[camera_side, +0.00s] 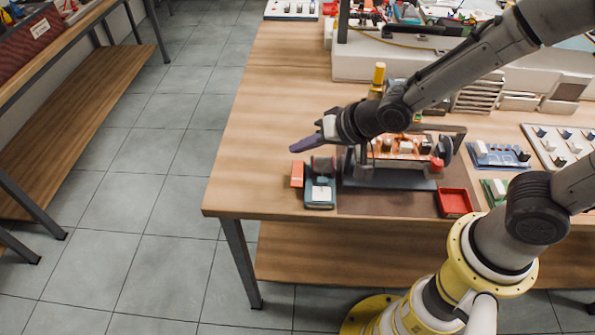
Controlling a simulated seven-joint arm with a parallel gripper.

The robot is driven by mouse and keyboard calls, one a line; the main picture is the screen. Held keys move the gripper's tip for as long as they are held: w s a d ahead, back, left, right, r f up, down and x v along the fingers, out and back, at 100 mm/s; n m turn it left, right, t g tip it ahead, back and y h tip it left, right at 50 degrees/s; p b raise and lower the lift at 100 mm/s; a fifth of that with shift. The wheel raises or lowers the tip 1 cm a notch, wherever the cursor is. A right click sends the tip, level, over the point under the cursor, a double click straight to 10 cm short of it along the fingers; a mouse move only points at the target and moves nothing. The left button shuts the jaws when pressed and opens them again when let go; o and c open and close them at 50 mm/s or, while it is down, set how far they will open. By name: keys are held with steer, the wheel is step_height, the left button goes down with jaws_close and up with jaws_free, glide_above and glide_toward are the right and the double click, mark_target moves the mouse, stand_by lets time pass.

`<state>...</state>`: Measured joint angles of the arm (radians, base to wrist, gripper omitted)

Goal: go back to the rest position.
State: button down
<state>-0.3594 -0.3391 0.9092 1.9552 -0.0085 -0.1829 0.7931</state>
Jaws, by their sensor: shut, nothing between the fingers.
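My gripper (301,146) is shut and empty. It hangs above the left part of the wooden workbench (265,100), pointing left. My arm comes in from the right, and its wrist is in front of part of the bench items. Below the gripper is a small teal device (320,194) with a pale face, with an orange block (297,174) at its left. The gripper appears apart from both.
A fixture (385,180) holding an orange board stands under my wrist. A red tray (454,202), a blue tray (498,155) and a yellow cylinder (379,73) are close by. The bench's left end is clear. A second bench (90,110) stands across the tiled floor.

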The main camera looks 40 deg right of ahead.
stand_by(0.5)
steer(key=shift+d, duration=0.15)
steer(key=s+d+r+m+t+h, duration=0.1)
steer(key=s+d+r, duration=0.1)
steer(key=d+r, duration=0.45)
steer(key=s+d+r+t+h, duration=0.1)
steer(key=d+r+t, duration=0.15)
steer(key=r, duration=0.75)
steer(key=s+d+f+n+g, duration=0.1)
steer(key=s+d+n+g, duration=0.1)
steer(key=s, duration=0.7)
steer(key=s+d+f+n+g+h, duration=0.1)
steer(key=s+d+f+n+g, duration=0.1)
steer(key=s, duration=0.8)
steer(key=shift+s+d+f+n+g, duration=0.2)
steer(key=shift+d+n+g, duration=0.4)
steer(key=shift+n+g, duration=0.5)
